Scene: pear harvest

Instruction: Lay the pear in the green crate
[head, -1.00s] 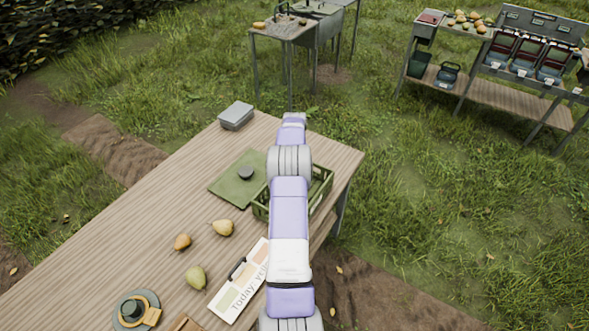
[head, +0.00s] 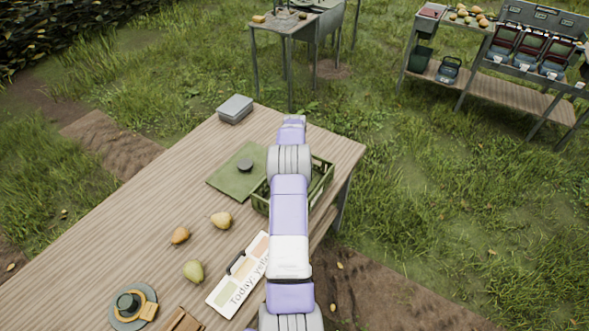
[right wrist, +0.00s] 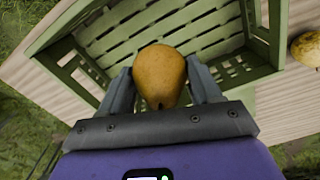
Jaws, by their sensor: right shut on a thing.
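In the right wrist view my right gripper (right wrist: 161,84) is shut on an orange-brown pear (right wrist: 160,72), one finger on each side. The pear is held over the green slatted crate (right wrist: 78,68), whose inside looks empty where it shows. How high the pear is above the crate floor is hard to tell. In the head view the crate (head: 322,184) stands at the table's right edge, partly hidden by my right arm. That arm also hides the gripper and the held pear there. My left gripper is in neither view.
On the wooden table (head: 120,240) lie a yellow pear (head: 221,220), a brown pear (head: 180,235) and a green pear (head: 193,271). A sign card (head: 238,280) lies near the arm. A green mat (head: 232,180) adjoins the crate; a grey box (head: 235,108) sits at the far end.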

